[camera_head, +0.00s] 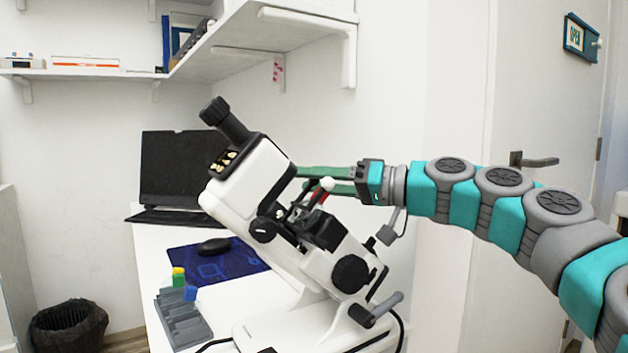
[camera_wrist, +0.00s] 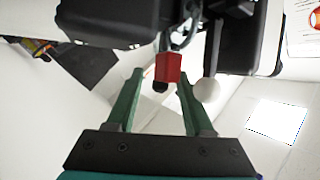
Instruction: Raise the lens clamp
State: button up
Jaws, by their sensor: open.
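A white and black tilted eye-test instrument (camera_head: 255,190) stands on the white table. On its far side is a small red part (camera_head: 321,197) with a black tip, likely the lens clamp, though I cannot be sure. In the wrist view the red part (camera_wrist: 168,67) hangs under a curved metal piece. My gripper (camera_head: 302,179) has green fingers and reaches in from the right, beside the instrument. In the wrist view my gripper (camera_wrist: 161,76) is open, with the red part showing between its fingertips; contact cannot be told. The instrument hides part of the fingers.
A white ball knob (camera_wrist: 207,90) sits close to the right finger. Black instrument housing (camera_wrist: 110,20) lies just beyond the fingers. A blue mat (camera_head: 240,262) with a mouse (camera_head: 213,246), a laptop (camera_head: 180,168) and a grey tray (camera_head: 180,322) are on the table. A shelf (camera_head: 255,35) hangs above.

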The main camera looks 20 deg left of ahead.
grip_shut()
dwell(0.3)
dwell(1.1)
